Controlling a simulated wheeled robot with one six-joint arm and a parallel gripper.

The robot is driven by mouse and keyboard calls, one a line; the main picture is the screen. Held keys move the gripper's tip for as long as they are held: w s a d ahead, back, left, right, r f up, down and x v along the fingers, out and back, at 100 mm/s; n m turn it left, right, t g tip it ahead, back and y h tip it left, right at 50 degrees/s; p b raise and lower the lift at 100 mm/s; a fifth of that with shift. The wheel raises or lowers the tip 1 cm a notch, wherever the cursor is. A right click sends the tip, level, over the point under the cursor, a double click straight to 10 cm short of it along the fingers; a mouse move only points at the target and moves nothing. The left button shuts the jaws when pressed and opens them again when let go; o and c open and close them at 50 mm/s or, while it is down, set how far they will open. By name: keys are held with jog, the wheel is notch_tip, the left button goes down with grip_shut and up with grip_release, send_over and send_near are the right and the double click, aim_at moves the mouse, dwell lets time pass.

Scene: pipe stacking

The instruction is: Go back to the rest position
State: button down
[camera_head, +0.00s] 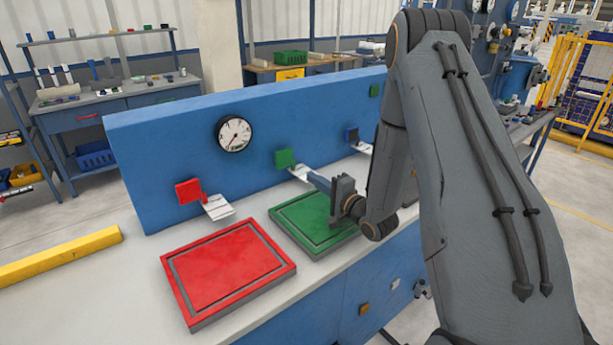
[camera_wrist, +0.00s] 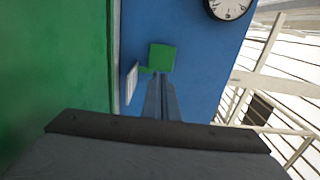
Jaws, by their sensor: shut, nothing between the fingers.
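My gripper (camera_head: 310,175) is above the far edge of the green tray (camera_head: 308,215), pointing towards the blue back panel (camera_head: 140,160). Its two slim fingers lie together with nothing between them; they also show in the wrist view (camera_wrist: 162,78). In the wrist view the fingers point at a green square block (camera_wrist: 162,57) on the blue panel, with a white plate beside it. The green tray also shows as a large green surface (camera_wrist: 55,75) at the left of the wrist view. My arm covers the right part of the bench in the head view.
A red tray (camera_head: 225,270) lies to the left, its surface bare. A red block (camera_head: 188,191) and a round gauge (camera_head: 234,134) are on the panel. A yellow bar (camera_head: 60,258) lies on the bench at left. The bench is clear around the red tray.

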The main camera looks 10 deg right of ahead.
jog(key=shift+s+d, duration=0.2)
jog(key=shift+s, duration=0.35)
jog(key=shift+w+r+n+g+h, duration=0.1)
jog(key=shift+n+g+h, duration=0.5)
jog(key=shift+h, duration=0.1)
jog(key=shift+n+g+h, duration=0.5)
jog(key=shift+n, duration=0.1)
jog(key=s+n+g+h, duration=0.2)
jog(key=s, duration=0.1)
jog(key=s+n+g+h, duration=0.1)
jog(key=shift+s+d+g, duration=0.3)
jog(key=shift+s+d, duration=0.05)
jog(key=shift+s, duration=0.05)
jog(key=s+n+g, duration=0.1)
jog(key=s, duration=0.2)
jog(key=s+n+g+h, duration=0.1)
jog(key=s, duration=0.2)
jog(key=shift+s+r+g, duration=0.15)
jog(key=shift+r+g, duration=0.05)
jog(key=shift+g, duration=0.2)
jog(key=s+a+r+n+g, duration=0.1)
jog(key=s+a+n+g, duration=0.1)
jog(key=s, duration=0.9)
jog(key=s+a+r+n+g, duration=0.1)
jog(key=s+n+g, duration=0.3)
jog(key=s, duration=0.7)
jog(key=shift+a+r+g+h, duration=0.35)
jog(key=shift+a+g, duration=0.25)
jog(key=shift+a, duration=0.25)
